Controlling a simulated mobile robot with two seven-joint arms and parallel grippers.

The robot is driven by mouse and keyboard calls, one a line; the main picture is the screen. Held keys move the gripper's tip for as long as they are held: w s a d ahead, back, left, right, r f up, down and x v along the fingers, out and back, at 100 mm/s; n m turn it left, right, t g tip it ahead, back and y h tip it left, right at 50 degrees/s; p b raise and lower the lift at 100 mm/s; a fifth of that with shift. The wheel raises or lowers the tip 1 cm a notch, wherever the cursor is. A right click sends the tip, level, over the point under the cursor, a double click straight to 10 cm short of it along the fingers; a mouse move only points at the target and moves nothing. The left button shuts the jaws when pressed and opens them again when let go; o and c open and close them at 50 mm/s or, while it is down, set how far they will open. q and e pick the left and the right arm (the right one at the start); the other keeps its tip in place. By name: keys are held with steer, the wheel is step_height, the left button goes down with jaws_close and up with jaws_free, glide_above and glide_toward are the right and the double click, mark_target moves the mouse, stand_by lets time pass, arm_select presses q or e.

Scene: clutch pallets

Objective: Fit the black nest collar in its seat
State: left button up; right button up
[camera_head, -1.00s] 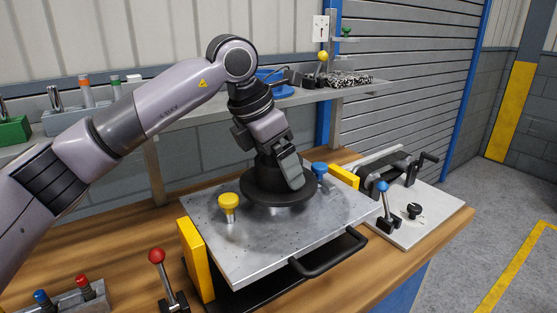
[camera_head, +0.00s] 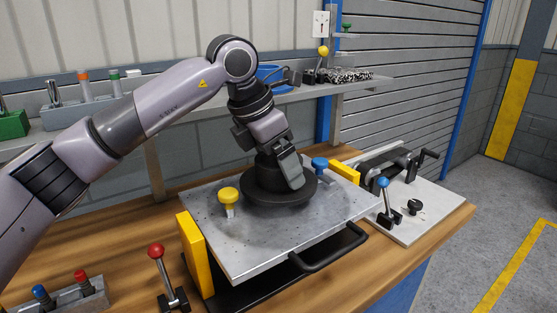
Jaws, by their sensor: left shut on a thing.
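The black nest collar (camera_head: 262,190) is a round flanged piece at the middle of the metal pallet plate (camera_head: 265,235). My left gripper (camera_head: 284,168) comes down from above and is shut on the collar's raised middle part. The flange looks level and very near the plate, but I cannot tell whether it touches. The seat under the collar is hidden. A yellow knob (camera_head: 229,197) stands on the plate left of the collar, and a blue knob (camera_head: 320,165) stands right behind it. My right gripper is not in view.
Yellow blocks (camera_head: 194,255) flank the plate, and a black handle (camera_head: 330,251) runs along its front. A red-knobbed lever (camera_head: 157,252) stands at front left. A blue-knobbed lever (camera_head: 383,184) and clamp (camera_head: 400,164) stand on a white board at right. A shelf (camera_head: 200,112) runs behind.

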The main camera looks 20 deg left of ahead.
arm_select(q)
steer(key=shift+f+b, duration=0.95)
steer(key=shift+f, duration=0.45)
steer(key=o, duration=0.9)
steer(key=shift+o, duration=0.2)
steer(key=shift+r+p, duration=2.75)
steer(key=shift+r, duration=0.8)
steer(key=shift+f, duration=0.1)
